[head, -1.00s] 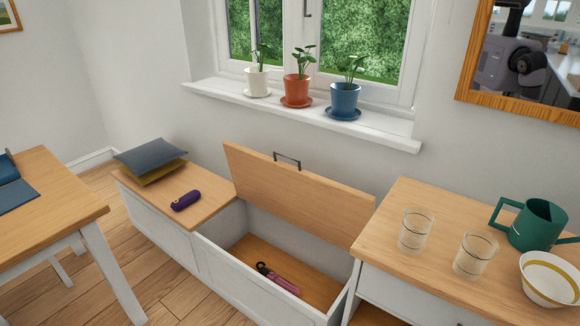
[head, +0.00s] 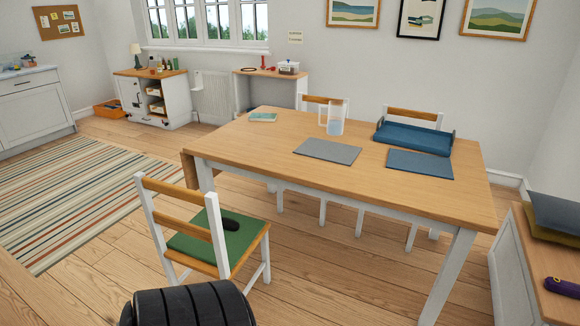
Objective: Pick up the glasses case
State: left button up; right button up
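A small dark elongated object (head: 231,224) lies on the green seat of the near chair, partly behind the backrest. It could be a glasses case, but it is too small to be sure. A purple rounded elongated object (head: 563,287) lies on the wooden bench top at the right edge. I cannot tell whether it is a case. Neither of my grippers is in view. A black ribbed part at the bottom looks like my own arm.
A wooden table (head: 265,140) stands in the middle with two grey-blue mats, a glass jug (head: 335,118) and a blue tray (head: 413,138). The near chair (head: 255,247) stands in front of it. Floor and a striped rug (head: 85,205) lie open at left.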

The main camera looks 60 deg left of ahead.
aim_at(230, 225)
jog(key=u, duration=2.55)
jog(key=i+j+z, duration=0.1)
jog(key=z, duration=0.3)
jog(key=i+j+z, duration=0.1)
jog(key=z, duration=0.3)
jog(key=j+z, duration=0.3)
jog(key=z, duration=0.15)
jog(key=j+z, duration=0.2)
jog(key=z, duration=0.2)
jog(key=j+z, duration=0.15)
jog(key=j, duration=0.4)
jog(key=j+z, duration=0.1)
jog(key=j, duration=0.45)
jog(key=j+z, duration=0.15)
jog(key=j, duration=0.35)
jog(key=k+j+z, duration=0.15)
jog(key=j, duration=0.4)
jog(key=j+z, duration=0.15)
jog(key=j, duration=0.35)
jog(key=k+j+z, duration=0.1)
jog(key=j, duration=0.45)
jog(key=k, duration=0.1)
